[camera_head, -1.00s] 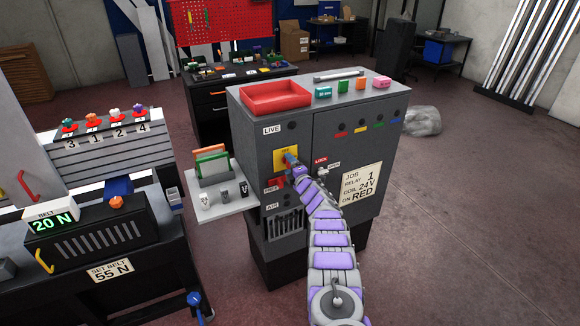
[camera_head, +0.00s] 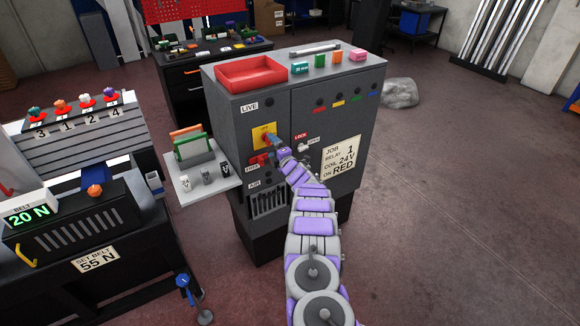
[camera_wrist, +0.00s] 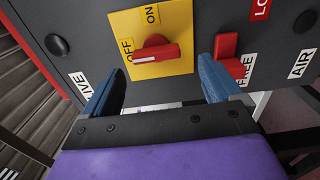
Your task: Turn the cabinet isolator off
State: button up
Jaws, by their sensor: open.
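The isolator is a red rotary handle (camera_wrist: 158,52) on a yellow plate (camera_wrist: 175,22) marked ON and OFF, on the front of the grey cabinet (camera_head: 310,95). In the wrist view the handle lies roughly level, with one end close to the OFF mark. My gripper (camera_wrist: 161,68) is open, its two blue fingers apart, one on each side of the lower plate. The handle shows just beyond the fingertips, in the gap between them; I see no clear contact. In the head view my gripper (camera_head: 272,141) covers the handle and part of the yellow plate (camera_head: 262,130).
A red FREE/LOCK lever (camera_wrist: 227,47) sits close beside the right finger. A side shelf (camera_head: 200,187) with cards juts from the cabinet's left. A red tray (camera_head: 250,73) stands on top. The belt bench (camera_head: 80,220) is at left; floor at right is open.

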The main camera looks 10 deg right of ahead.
jog(key=p+v, duration=0.2)
jog(key=v, duration=1.1)
jog(key=shift+s, duration=0.35)
jog(key=shift+d, duration=0.15)
